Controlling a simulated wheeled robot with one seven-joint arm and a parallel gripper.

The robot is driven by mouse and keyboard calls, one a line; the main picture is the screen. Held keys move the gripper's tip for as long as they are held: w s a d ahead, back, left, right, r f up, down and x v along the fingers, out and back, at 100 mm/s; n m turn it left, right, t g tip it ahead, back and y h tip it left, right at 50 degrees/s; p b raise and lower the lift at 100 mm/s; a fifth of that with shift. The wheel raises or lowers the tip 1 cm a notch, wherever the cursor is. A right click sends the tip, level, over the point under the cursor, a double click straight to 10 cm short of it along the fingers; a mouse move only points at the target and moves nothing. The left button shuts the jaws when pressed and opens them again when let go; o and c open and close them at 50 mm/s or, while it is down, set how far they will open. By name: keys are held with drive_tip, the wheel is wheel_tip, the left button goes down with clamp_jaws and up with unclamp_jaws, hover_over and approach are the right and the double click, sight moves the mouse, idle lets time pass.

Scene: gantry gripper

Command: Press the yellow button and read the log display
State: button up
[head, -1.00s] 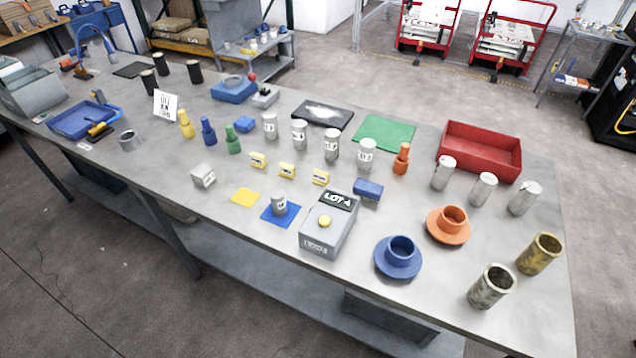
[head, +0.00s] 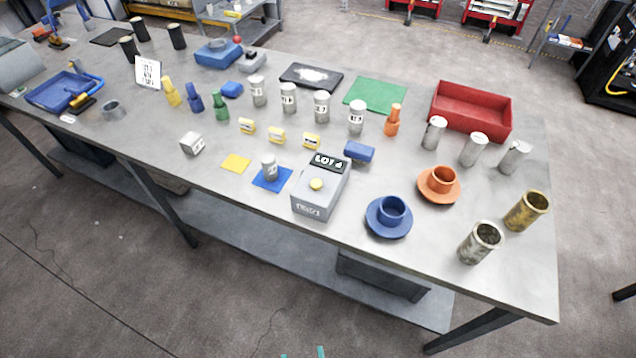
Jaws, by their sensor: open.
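A grey box with a yellow button (head: 316,184) on its sloped top stands near the front edge of the table. The box's dark log display (head: 329,161) lies behind the button. Its white text reads "LOT" and a character that looks like 4, small and slightly blurred. My gripper (head: 303,353) shows only as two teal fingertips at the bottom edge of the head view. The tips are apart with nothing seen between them. They are well below the box in the picture, away from the button. The rest of the gripper is out of view.
A blue cup on a saucer (head: 390,216) stands right of the box. A small can on a blue square (head: 271,176) is to its left, and a blue block (head: 359,152) is behind. Several labelled cans and a red tray (head: 472,110) stand farther back. Floor before the table is clear.

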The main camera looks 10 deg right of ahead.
clamp_jaws()
idle(1.9)
